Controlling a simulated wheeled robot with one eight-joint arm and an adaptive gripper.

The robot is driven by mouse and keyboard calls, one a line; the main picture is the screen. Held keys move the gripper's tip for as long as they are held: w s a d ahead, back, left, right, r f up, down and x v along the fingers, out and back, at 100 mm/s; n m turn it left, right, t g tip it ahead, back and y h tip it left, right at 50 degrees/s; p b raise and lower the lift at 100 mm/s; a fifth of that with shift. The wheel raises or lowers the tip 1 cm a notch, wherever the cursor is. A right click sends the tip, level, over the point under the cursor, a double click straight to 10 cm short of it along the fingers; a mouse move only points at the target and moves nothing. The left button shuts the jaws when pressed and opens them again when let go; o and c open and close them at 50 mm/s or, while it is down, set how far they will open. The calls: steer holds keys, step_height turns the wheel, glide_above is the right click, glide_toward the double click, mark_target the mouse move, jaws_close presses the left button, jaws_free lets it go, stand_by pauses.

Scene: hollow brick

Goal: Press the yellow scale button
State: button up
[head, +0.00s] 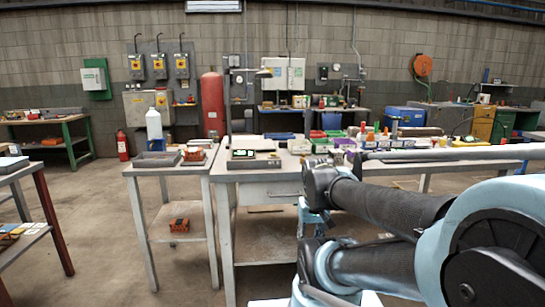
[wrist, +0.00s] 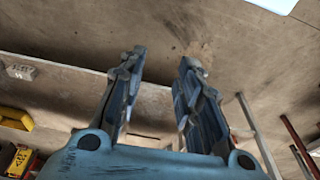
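A scale (head: 253,144) stands on the grey metal table in the middle of the head view. It has a flat weighing plate, a thin upright post behind and a dark front panel with a lit green display (head: 243,153). In the head view my arm fills the right side, and I cannot make out the gripper there.
A smaller side table (head: 140,171) left of the scale holds a grey tray (head: 157,159) and a white bottle (head: 154,126). Colourful bins and small items crowd the table right of the scale.

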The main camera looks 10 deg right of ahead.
jaws_close()
stand_by(1.0)
